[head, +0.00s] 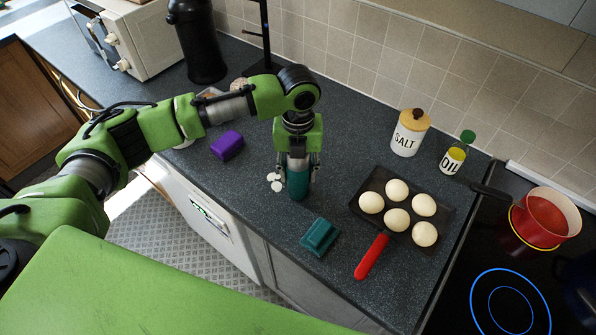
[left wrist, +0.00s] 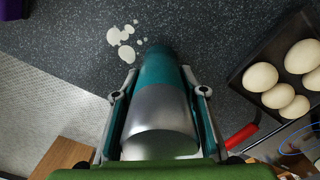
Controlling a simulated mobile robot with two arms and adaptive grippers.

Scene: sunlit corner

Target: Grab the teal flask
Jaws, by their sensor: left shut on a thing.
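The teal flask (head: 298,182) stands upright on the dark countertop, with my left gripper (head: 299,170) around it from above. In the left wrist view the flask (left wrist: 160,100) lies between the two fingers of the left gripper (left wrist: 160,108), its silver upper part nearest the camera and its teal body beyond. The fingers are shut on it. The flask's upper part is hidden by the gripper in the head view. My right gripper is not in view.
White spilled spots (head: 275,182) lie left of the flask. A teal block-like object (head: 320,237) sits in front, a purple one (head: 227,145) to the left. A black pan (head: 440,212) with several eggs, a salt jar (head: 410,133) and an oil bottle (head: 453,160) stand right. A red pot (head: 545,215) sits on the hob.

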